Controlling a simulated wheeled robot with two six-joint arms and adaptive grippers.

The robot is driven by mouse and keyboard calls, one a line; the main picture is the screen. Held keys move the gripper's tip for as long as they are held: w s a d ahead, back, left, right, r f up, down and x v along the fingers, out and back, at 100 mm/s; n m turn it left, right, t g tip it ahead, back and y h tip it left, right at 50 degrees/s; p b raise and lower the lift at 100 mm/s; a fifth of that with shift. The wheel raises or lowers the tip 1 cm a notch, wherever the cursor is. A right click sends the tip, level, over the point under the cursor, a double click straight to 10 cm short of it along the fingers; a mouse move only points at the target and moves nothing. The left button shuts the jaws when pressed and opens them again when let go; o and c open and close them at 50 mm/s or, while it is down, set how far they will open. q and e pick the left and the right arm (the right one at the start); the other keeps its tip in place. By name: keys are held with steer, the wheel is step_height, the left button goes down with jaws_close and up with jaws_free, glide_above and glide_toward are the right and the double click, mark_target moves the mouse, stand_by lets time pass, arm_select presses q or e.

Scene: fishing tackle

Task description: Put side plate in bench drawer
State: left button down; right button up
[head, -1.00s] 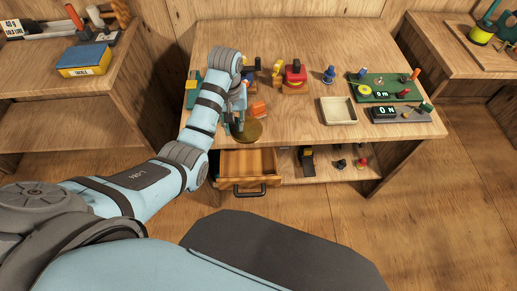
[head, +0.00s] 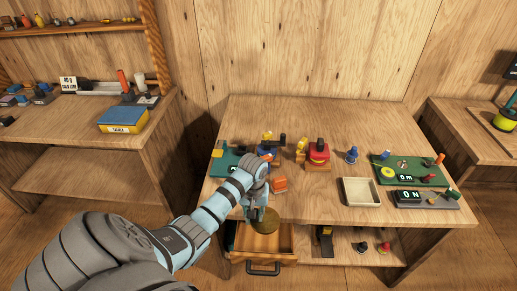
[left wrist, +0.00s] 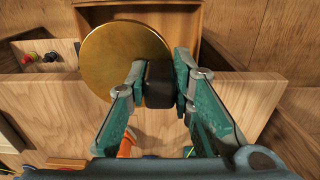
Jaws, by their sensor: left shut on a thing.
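The side plate (head: 266,222) is a round, brass-coloured disc. My left gripper (head: 255,210) is shut on it at the bench's front edge. In the left wrist view the side plate (left wrist: 122,50) juts out beyond the fingertips (left wrist: 162,85), with a dark piece between the fingers. The plate overlaps the view of the bench drawer (head: 262,266), which is pulled open below it. The drawer's wooden inside (left wrist: 188,18) also shows in the left wrist view and looks empty where visible. My right gripper is not in view.
The bench top (head: 330,208) holds a cream tray (head: 361,191), a green board (head: 415,172) and a grey scale (head: 424,199) on the right. An orange block (head: 279,183) lies close to my left gripper. Small items stand on the shelf right of the drawer.

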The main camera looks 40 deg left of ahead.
mark_target(254, 223)
arm_select(q)
step_height(254, 223, down, 5)
steer(key=b, duration=0.4)
steer(key=shift+r, duration=0.15)
steer(key=shift+w+r, duration=0.1)
steer(key=shift+r, duration=0.25)
steer(key=shift+f, duration=0.1)
steer(key=shift+f, duration=0.1)
steer(key=shift+f, duration=0.35)
steer(key=c, duration=1.4)
jaws_free()
steer(key=shift+d, duration=0.1)
